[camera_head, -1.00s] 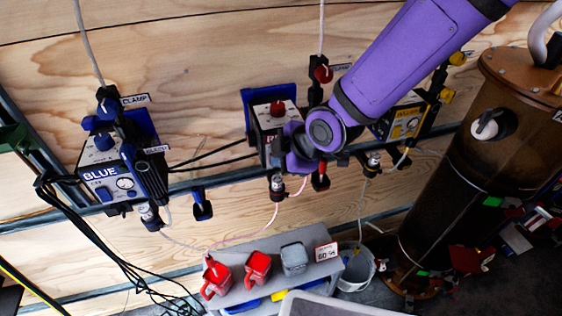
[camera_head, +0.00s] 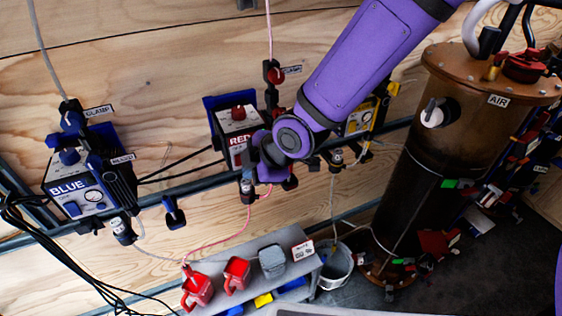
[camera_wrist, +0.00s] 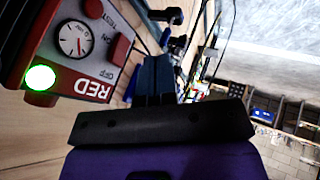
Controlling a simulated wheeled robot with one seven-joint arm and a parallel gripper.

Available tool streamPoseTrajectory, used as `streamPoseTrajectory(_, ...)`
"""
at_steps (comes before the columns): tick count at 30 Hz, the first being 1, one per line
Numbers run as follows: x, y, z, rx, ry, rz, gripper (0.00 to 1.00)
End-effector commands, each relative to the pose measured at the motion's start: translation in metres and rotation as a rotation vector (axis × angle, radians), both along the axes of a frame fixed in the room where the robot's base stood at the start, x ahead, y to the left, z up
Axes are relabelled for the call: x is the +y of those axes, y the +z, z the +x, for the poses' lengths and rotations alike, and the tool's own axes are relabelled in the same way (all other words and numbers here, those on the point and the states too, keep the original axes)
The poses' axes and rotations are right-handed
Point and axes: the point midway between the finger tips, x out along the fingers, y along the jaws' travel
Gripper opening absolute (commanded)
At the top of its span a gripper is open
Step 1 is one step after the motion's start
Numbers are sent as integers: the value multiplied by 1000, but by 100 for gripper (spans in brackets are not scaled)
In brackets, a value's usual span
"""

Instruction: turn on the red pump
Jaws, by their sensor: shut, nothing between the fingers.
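The red pump (camera_head: 236,118) is mounted on the wall rail in the head view, a white-and-red box with a red knob on top, partly covered by my purple arm. In the wrist view its face (camera_wrist: 80,60) shows a RED label, a round gauge (camera_wrist: 73,39) and ON and OFF lettering beside a red switch (camera_wrist: 121,49). A round lamp (camera_wrist: 40,78) on it glows bright green. My gripper (camera_wrist: 155,62) is shut and empty, to the right of the pump face in the wrist view. I cannot tell how far apart they are. The head view hides the fingertips.
A blue pump (camera_head: 80,185) hangs to the left and a yellow pump (camera_head: 362,118) to the right, behind my arm. Below stand a grey bench (camera_head: 300,270) with red and grey jugs, and a white bucket (camera_head: 336,268). A brown tank (camera_head: 410,160) stands at right. Hoses and cables hang along the rail.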

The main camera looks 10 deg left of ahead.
Motion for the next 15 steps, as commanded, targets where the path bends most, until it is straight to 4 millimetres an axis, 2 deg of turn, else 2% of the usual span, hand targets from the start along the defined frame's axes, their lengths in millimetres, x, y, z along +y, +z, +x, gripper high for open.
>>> streamPoseTrajectory(15,-26,31,-11,-2,-4,0,0)
